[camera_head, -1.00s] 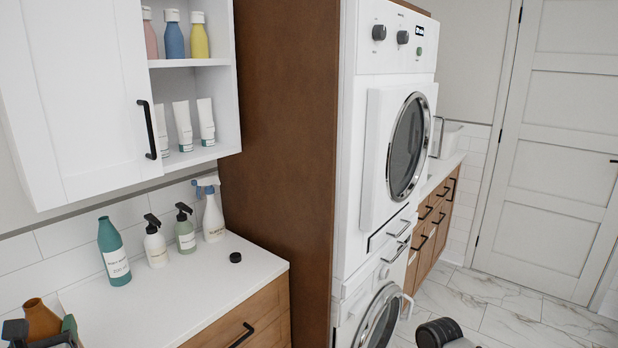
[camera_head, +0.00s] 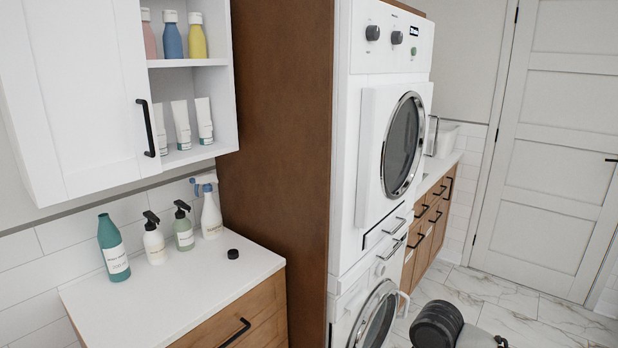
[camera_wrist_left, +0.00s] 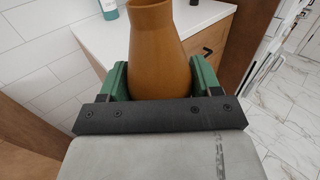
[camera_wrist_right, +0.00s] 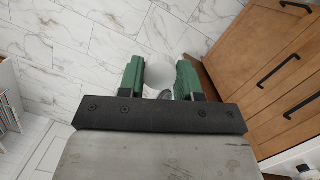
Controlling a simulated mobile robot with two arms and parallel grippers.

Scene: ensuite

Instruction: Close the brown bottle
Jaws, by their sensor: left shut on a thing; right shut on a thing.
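The brown bottle (camera_wrist_left: 157,50) is upright in the left wrist view, wide at the body and narrowing to its neck. My left gripper (camera_wrist_left: 158,84) is shut on its body, with a green finger on each side. The bottle's rim is at the picture's top edge, and no cap shows on it. In the right wrist view my right gripper (camera_wrist_right: 160,78) is shut on a small, pale, round thing (camera_wrist_right: 160,73), perhaps a cap; it is held over the floor, away from the bottle. Neither gripper shows in the head view now.
On the white counter (camera_head: 185,300) stand a teal bottle (camera_head: 113,250), two pump bottles, a spray bottle (camera_head: 210,215) and a small black cap (camera_head: 232,254). The counter's front is clear. A brown panel (camera_head: 275,150) and stacked white machines (camera_head: 385,150) stand to the right.

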